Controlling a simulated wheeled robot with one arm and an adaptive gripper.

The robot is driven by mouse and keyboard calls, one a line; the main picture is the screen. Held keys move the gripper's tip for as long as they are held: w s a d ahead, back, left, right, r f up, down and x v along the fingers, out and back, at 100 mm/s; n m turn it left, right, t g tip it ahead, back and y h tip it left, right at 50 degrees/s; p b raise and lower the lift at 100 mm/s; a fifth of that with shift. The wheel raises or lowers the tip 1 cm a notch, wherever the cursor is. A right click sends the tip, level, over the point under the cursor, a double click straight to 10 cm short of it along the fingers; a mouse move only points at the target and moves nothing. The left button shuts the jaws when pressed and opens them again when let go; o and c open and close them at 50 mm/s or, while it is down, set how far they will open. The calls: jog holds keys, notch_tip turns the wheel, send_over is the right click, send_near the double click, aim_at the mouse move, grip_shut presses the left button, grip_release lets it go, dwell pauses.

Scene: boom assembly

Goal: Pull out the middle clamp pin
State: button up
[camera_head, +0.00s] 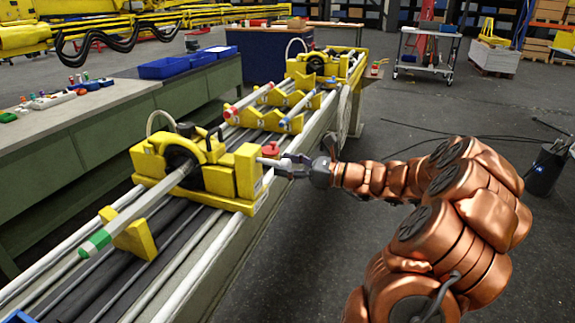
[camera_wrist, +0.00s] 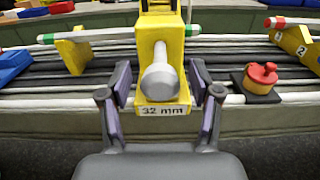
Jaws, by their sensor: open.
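The clamp pin is a grey rod with a rounded end (camera_wrist: 160,80). It sticks out of a yellow clamp block (camera_wrist: 153,35) labelled "32 mm". In the head view the pin (camera_head: 268,161) points right from the yellow clamp (camera_head: 245,172) toward my gripper (camera_head: 294,165). In the wrist view my gripper (camera_wrist: 160,88) is open, with one dark finger pad on each side of the pin. Gaps show between the pads and the pin. The inner part of the pin is hidden in the block.
A green-tipped boom tube (camera_head: 130,214) runs through the clamp. Another yellow clamp (camera_head: 310,66) stands farther back on the bench.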

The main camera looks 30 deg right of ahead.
jog(key=v, duration=1.2)
dwell(0.4)
